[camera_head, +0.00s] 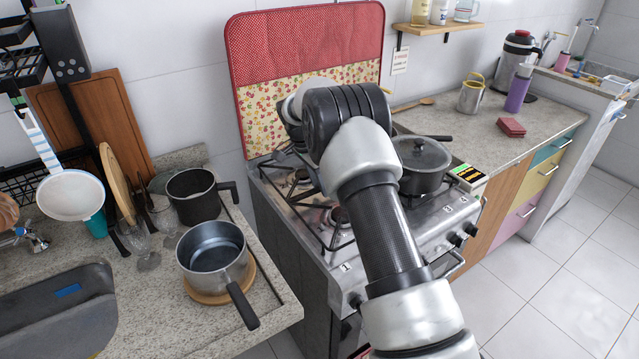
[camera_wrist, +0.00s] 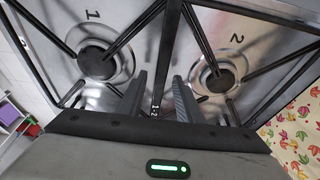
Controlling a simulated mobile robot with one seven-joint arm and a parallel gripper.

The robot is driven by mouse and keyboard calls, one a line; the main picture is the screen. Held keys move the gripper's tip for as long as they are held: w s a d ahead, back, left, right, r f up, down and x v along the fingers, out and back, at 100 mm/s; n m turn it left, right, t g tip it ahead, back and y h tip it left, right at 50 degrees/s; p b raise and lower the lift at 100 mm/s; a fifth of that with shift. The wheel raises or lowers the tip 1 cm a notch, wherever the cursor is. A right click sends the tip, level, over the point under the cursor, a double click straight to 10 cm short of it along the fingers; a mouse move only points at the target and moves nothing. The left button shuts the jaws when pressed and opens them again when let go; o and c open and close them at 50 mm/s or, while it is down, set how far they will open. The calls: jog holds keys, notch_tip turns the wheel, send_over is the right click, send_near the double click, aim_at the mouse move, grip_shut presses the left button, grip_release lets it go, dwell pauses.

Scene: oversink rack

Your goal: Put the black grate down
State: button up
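The black grate (camera_head: 291,204) is over the left burners of the steel stove (camera_head: 290,237), partly hidden by my arm. I cannot tell whether it rests fully on the stovetop. In the wrist view, its dark bars (camera_wrist: 208,35) cross above two burners marked 1 and 2. My gripper (camera_wrist: 159,76) has its two fingers apart, with a grate bar running between them. Gaps show between the bar and the fingers. In the head view my gripper is hidden behind my arm.
A lidded dark pot (camera_head: 421,165) stands on the stove's right side. A red patterned panel (camera_head: 310,60) rises behind the stove. Left of the stove, a saucepan (camera_head: 213,252) and a black pot (camera_head: 196,196) stand on the counter.

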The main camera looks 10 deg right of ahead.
jog(key=s+a+r+n+y, duration=0.1)
jog(key=s+r, duration=0.3)
jog(key=r, duration=0.7)
jog(key=s+a+r+n, duration=0.1)
jog(key=s+r, duration=0.2)
jog(key=r, duration=0.7)
jog(key=s+d+r+n+t+y, duration=0.1)
jog(key=s+r+n, duration=0.1)
jog(key=s+r, duration=0.35)
jog(key=s+d+r+n+t, duration=0.1)
jog(key=s+r+n, duration=0.1)
jog(key=s, duration=0.6)
jog(key=s+f+n+t+y, duration=0.15)
jog(key=s+n, duration=0.25)
jog(key=s, duration=0.7)
jog(key=s+f+n+t+h, duration=0.1)
jog(key=s+f+n, duration=0.15)
jog(key=s, duration=0.75)
notch_tip(320, 180, up, 10)
jog(key=p, duration=0.9)
jog(key=shift+s+n+p, duration=0.25)
jog(key=shift+n+p, duration=0.15)
jog(key=shift+n, duration=0.05)
